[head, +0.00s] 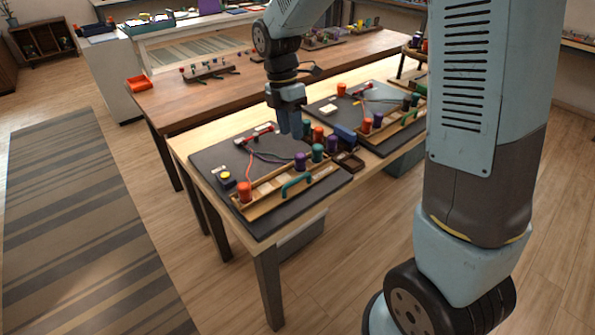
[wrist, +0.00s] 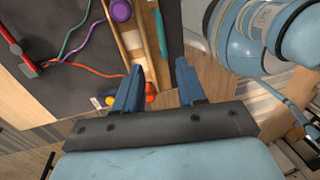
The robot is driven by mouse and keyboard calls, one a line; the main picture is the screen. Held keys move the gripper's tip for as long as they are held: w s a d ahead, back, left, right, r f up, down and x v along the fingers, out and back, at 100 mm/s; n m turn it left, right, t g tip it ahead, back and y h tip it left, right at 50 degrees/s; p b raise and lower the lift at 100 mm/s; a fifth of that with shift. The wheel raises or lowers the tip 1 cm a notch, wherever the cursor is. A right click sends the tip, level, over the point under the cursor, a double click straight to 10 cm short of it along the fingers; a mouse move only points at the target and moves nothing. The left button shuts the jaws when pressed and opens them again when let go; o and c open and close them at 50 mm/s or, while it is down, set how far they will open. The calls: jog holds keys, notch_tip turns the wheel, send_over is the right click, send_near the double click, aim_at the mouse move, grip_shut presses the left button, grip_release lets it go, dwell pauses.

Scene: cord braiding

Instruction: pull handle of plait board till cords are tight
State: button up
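The plait board (head: 215,160) is a dark mat on the near table, with a red clamp (head: 253,135) at its far side. Its wooden rail (head: 265,190) carries orange, purple and green spools, and a teal handle (head: 296,185) sits on the rail's near side. The cords (head: 250,165) run loose and curved; in the wrist view the red, teal and purple cords (wrist: 85,42) look wavy. My gripper (head: 291,133) is above the board, apart from the handle. In the wrist view my gripper (wrist: 158,66) is open and empty, with the handle (wrist: 160,35) beyond its fingertips.
A second similar board (head: 340,100) lies to the right, with several spools and a blue block (head: 344,133) near it. A yellow button (head: 225,175) is at the near board's left. A long wooden table (head: 190,95) stands behind. A striped rug (head: 85,220) lies left.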

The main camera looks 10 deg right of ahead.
send_over(297, 187)
notch_tip(297, 187, down, 13)
dwell(0.4)
grip_shut()
dwell(0.3)
dwell(0.3)
